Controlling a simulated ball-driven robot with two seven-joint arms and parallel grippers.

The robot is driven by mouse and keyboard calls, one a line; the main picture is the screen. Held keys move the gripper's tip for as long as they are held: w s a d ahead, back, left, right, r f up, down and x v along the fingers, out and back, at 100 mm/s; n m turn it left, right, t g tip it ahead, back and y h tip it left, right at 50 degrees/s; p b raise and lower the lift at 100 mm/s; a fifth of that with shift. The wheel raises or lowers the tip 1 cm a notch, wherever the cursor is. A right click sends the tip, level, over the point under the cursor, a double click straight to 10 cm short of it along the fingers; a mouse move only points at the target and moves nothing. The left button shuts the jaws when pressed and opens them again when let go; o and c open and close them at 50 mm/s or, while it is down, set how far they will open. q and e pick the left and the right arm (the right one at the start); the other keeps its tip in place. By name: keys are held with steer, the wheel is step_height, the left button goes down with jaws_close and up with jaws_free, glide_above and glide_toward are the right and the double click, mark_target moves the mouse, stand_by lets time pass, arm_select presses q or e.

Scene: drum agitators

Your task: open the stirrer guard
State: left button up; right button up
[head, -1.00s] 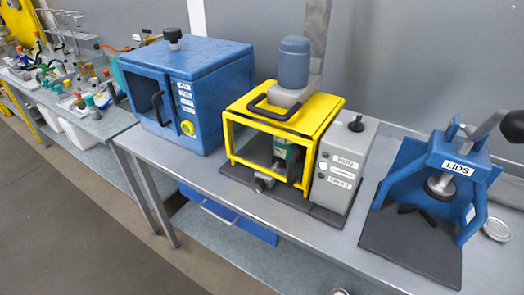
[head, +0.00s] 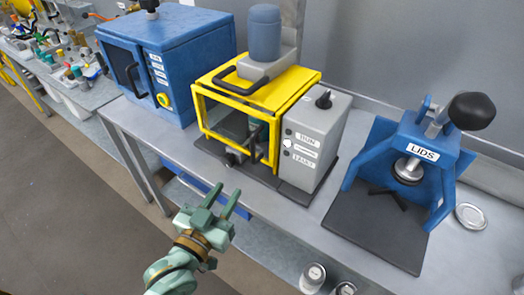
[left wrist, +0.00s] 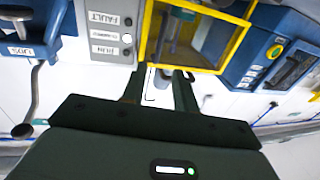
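The stirrer guard (head: 201,112) is a yellow frame with see-through panels and a black bar handle (head: 238,82) on its upper front. It stands down around the stirring space, under a blue-grey motor (head: 264,33). A green thing inside is partly hidden by the frame. My left gripper (head: 229,188) is open and empty, in front of the bench and below the guard, apart from it. In the left wrist view, the gripper's two fingers (left wrist: 160,78) are spread, with the yellow guard frame (left wrist: 205,66) beyond them. My right gripper is in neither view.
A grey control box (head: 318,128) stands against the guard's right side. A blue cabinet (head: 185,60) is to the left, and a blue lid press (head: 425,160) to the right. The space before the bench is open floor.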

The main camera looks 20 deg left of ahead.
mark_target(252, 153)
arm_select(q)
steer(key=w, duration=0.5)
steer(key=w+d+b, duration=0.1)
steer(key=w, duration=0.4)
steer(key=w+d, duration=0.1)
steer(key=w, duration=0.3)
steer(key=shift+w+d, duration=0.1)
steer(key=shift+w, duration=0.3)
jaws_close()
